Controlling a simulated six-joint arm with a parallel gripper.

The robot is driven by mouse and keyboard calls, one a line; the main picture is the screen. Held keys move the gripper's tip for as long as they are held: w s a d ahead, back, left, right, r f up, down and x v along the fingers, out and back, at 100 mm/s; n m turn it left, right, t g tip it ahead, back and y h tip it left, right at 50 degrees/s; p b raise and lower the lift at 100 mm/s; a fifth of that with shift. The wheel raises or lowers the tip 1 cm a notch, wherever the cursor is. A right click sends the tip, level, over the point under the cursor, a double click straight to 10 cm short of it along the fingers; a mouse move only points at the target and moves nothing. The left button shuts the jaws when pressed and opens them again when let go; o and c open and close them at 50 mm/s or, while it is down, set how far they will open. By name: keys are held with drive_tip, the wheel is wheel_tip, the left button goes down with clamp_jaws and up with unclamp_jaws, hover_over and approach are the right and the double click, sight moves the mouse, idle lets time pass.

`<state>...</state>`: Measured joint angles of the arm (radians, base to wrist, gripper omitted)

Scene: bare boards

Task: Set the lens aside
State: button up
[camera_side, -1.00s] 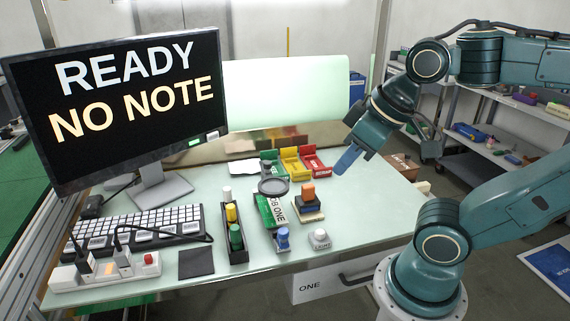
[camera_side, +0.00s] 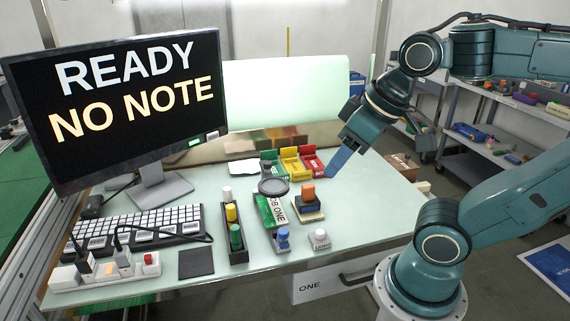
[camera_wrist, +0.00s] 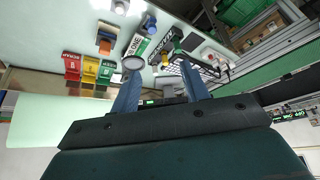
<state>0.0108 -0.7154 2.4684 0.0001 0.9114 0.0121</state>
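The lens (camera_side: 273,187) is a round grey disc with a dark rim. It lies over the far end of a green block with a white "JOB ONE" label (camera_side: 273,211). Whether it rests on the block or is held above it I cannot tell. In the wrist view the lens (camera_wrist: 133,62) shows close to the tip of the left finger, in line with it. My gripper (camera_side: 331,175) has blue fingers, and is above the right side of the table, right of the lens and apart from it. The wrist view shows the fingers (camera_wrist: 159,68) spread and empty.
Green, yellow and red bins (camera_side: 290,165) stand behind the lens. Blue (camera_side: 283,238) and white (camera_side: 320,239) knobs stand in front. The table's right side is clear.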

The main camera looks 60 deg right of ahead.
drive_tip(key=w+d+r+m+g, duration=0.1)
drive_tip(key=w+d+r+m, duration=0.15)
drive_tip(key=w, duration=0.45)
drive_tip(key=m+g, duration=0.4)
drive_tip(key=m, duration=0.2)
hover_over(267, 162)
wheel_tip(267, 162, down, 5)
drive_tip(key=shift+f, duration=0.1)
drive_tip(key=shift+f, duration=0.1)
wheel_tip(267, 162, down, 14)
drive_tip(key=shift+r, duration=0.2)
clamp_jaws()
